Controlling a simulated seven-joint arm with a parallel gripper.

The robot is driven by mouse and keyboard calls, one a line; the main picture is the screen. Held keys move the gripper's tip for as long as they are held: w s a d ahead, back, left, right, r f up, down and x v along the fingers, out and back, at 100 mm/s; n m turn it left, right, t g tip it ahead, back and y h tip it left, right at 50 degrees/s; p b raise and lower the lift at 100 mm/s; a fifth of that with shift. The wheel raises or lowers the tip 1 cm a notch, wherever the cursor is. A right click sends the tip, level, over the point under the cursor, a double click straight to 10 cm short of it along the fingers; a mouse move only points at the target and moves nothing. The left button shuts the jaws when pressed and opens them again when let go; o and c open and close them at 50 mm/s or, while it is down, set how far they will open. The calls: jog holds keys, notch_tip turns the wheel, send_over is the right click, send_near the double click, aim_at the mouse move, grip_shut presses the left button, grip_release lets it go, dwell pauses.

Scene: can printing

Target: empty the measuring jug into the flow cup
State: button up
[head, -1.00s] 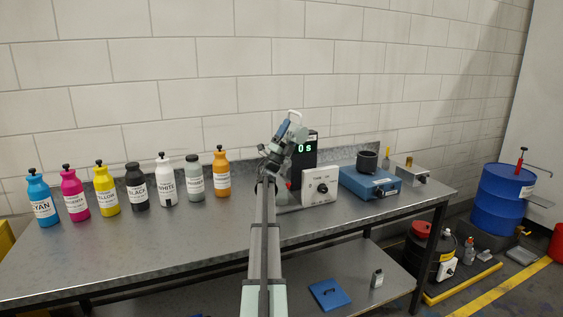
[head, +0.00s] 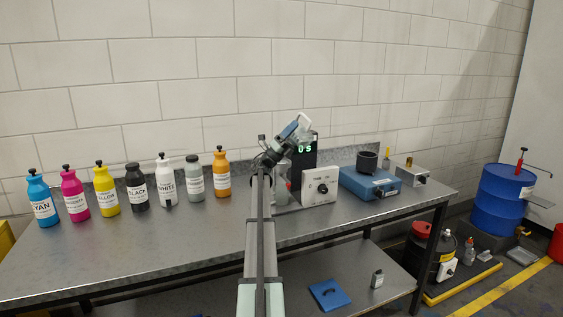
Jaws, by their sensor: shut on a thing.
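My gripper (head: 291,128) is raised over the back middle of the bench, in front of the timer. It is shut on a pale, handle-like thing (head: 304,122), which I take to be the measuring jug. It is tilted, and my gripper and arm hide much of it. I cannot see whether it holds liquid. The flow cup is not clearly visible. A pale grey shape (head: 281,172) beside the timer, partly behind my arm, may belong to its stand.
The black timer (head: 305,151) reads 0 s behind a white control box (head: 320,186). Several ink bottles stand along the left, the nearest to my arm being orange (head: 222,173). The front of the bench (head: 170,245) is clear.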

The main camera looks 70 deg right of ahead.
aim_at(302, 148)
jog(key=m+y, duration=0.1)
jog(key=f+m+y, duration=0.1)
jog(key=m+y, duration=0.3)
jog(key=shift+s+f, duration=0.1)
jog(key=shift+f, duration=0.2)
jog(key=f+m+y, duration=0.1)
jog(key=s+f+m+y, duration=0.1)
jog(key=f+m+t+y, duration=0.1)
jog(key=shift+s+a+m, duration=0.3)
jog(key=shift+s+a, duration=0.05)
jog(key=shift+a, duration=0.05)
jog(key=shift+s+a+f+m+t+y, duration=0.2)
jog(key=shift+s+f+m+t+y, duration=0.2)
jog(key=shift+s+m+t, duration=0.1)
jog(key=shift+s+a+f+m+t+y, duration=0.25)
jog(key=shift+s+m+t+y, duration=0.15)
jog(key=shift+m+t, duration=0.1)
jog(key=shift+s+a+f+m+t+y, duration=0.2)
jog(key=shift+s+f+m+t, duration=0.25)
jog(key=shift+f, duration=0.3)
jog(key=shift+s+a+f+m+t+y, duration=0.1)
jog(key=shift+s+f+m+t+y, duration=0.2)
jog(key=shift+f+t, duration=0.35)
jog(key=shift+s+a+f+m+t+y, duration=0.15)
jog(key=shift+s+f+m+t, duration=0.35)
jog(key=shift+f, duration=0.35)
jog(key=shift+w+r, duration=0.15)
jog(key=shift+r, duration=2.25)
